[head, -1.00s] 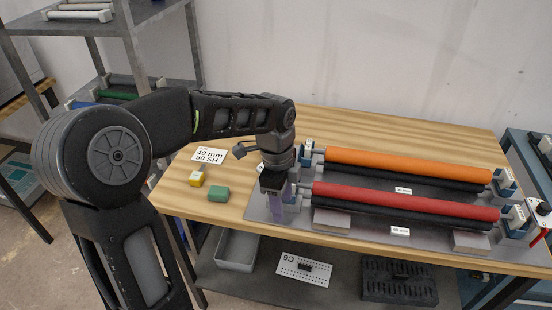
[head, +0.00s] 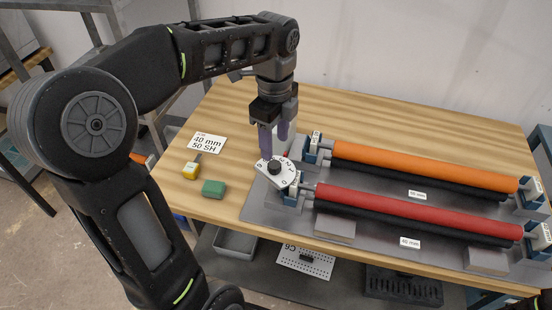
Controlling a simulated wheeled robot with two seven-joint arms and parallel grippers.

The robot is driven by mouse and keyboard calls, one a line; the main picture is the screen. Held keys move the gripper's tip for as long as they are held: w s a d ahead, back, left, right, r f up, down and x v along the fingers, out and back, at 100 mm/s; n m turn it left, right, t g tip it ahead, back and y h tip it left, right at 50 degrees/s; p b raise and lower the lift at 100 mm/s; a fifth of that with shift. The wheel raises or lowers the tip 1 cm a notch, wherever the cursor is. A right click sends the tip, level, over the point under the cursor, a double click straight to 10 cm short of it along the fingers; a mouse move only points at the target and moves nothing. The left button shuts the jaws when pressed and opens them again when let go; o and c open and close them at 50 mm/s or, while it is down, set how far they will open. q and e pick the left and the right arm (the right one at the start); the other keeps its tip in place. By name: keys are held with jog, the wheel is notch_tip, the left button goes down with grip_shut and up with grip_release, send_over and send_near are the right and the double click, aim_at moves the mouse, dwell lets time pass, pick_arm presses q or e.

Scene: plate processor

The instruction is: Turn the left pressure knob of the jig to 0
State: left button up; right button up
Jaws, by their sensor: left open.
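The left pressure knob (head: 274,167) is a small black knob on a white numbered dial plate (head: 286,178) at the left end of the jig (head: 262,205). I can make out a 0 near the front edge of the plate, but not which number the knob points to. My left gripper (head: 274,149) points down with its purple fingers apart and empty. It is just above and behind the knob in the picture; I cannot tell whether a fingertip touches the dial. My right gripper is out of view.
An orange roller (head: 420,165) and a red roller (head: 420,211) lie across the jig to the right. A yellow block (head: 191,171), a green block (head: 213,188) and a white card (head: 207,142) lie on the wooden table (head: 235,110) to the left. The table behind the jig is clear.

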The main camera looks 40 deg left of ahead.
aim_at(275, 165)
pick_arm(q)
jog(key=shift+w+f, duration=0.15)
jog(key=shift+f, duration=0.25)
jog(key=shift+f+p, duration=0.4)
jog(key=shift+f, duration=3.2)
jog(key=shift+c, duration=0.5)
grip_shut()
